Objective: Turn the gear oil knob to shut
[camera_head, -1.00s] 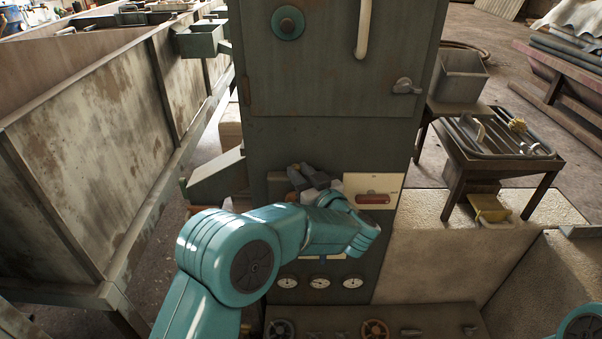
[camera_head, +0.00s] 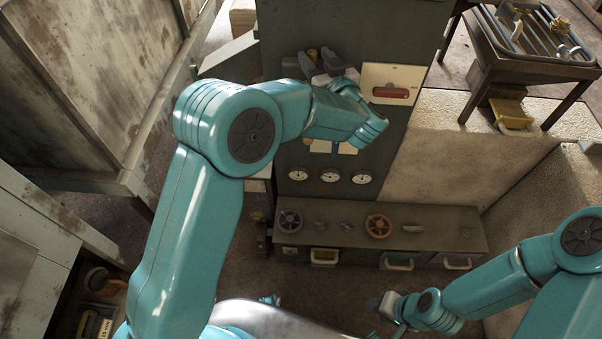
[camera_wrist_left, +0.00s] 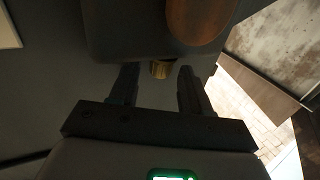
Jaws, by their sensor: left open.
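My left gripper (camera_head: 318,61) is at the front of the dark cabinet (camera_head: 400,30), left of a white panel with a red handle. It is open. In the left wrist view, a small brass knob (camera_wrist_left: 160,69) shows between and just beyond the fingers of my left gripper (camera_wrist_left: 157,75), beneath a dark block with a rounded brown part (camera_wrist_left: 200,18). I cannot tell whether the fingers touch the knob. No label is readable, so I cannot tell whether it is the gear oil knob. My right gripper (camera_head: 385,304) is low, in front of the bench; its jaws are unclear.
The white panel (camera_head: 392,83) is beside my left gripper. Several gauges (camera_head: 331,176) are below it. A low bench (camera_head: 450,240) carries a grey wheel (camera_head: 289,221), a brown wheel (camera_head: 378,226) and small knobs. A side table (camera_head: 535,68) stands at right.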

